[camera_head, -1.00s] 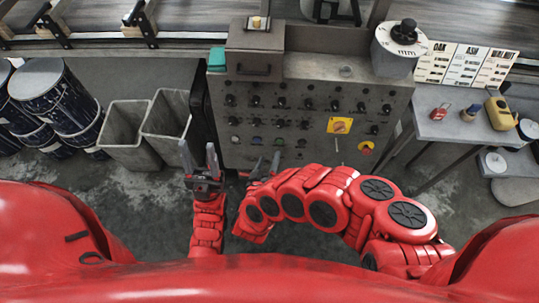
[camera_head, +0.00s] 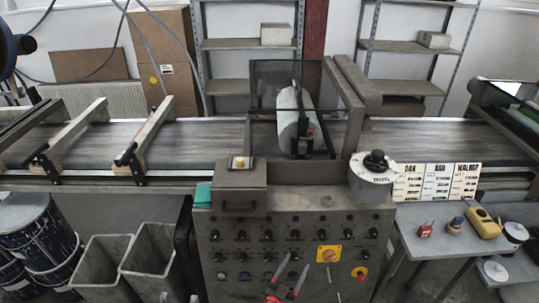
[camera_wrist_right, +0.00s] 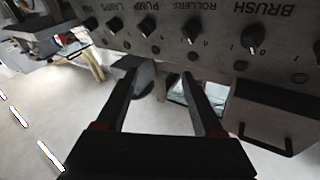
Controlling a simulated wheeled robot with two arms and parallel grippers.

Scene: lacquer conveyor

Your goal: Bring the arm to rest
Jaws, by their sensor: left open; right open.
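My right gripper (camera_head: 295,264) is low in the head view, in front of the control panel (camera_head: 262,262). Its two dark fingers are spread and hold nothing. In the right wrist view the same gripper (camera_wrist_right: 158,75) is open, with empty space between its fingers; the panel's knobs and labels appear upside down across the top. Only what look like the fingertips of my left gripper (camera_head: 179,298) show at the bottom edge of the head view, apart and with nothing seen between them. Most of both arms is out of the head view.
Grey bins (camera_head: 100,262) and paint-stained drums (camera_head: 38,240) stand at left. At right, a small table (camera_head: 430,246) holds a padlock (camera_head: 425,231) and a yellow device (camera_head: 482,222). A conveyor (camera_head: 205,146) runs behind.

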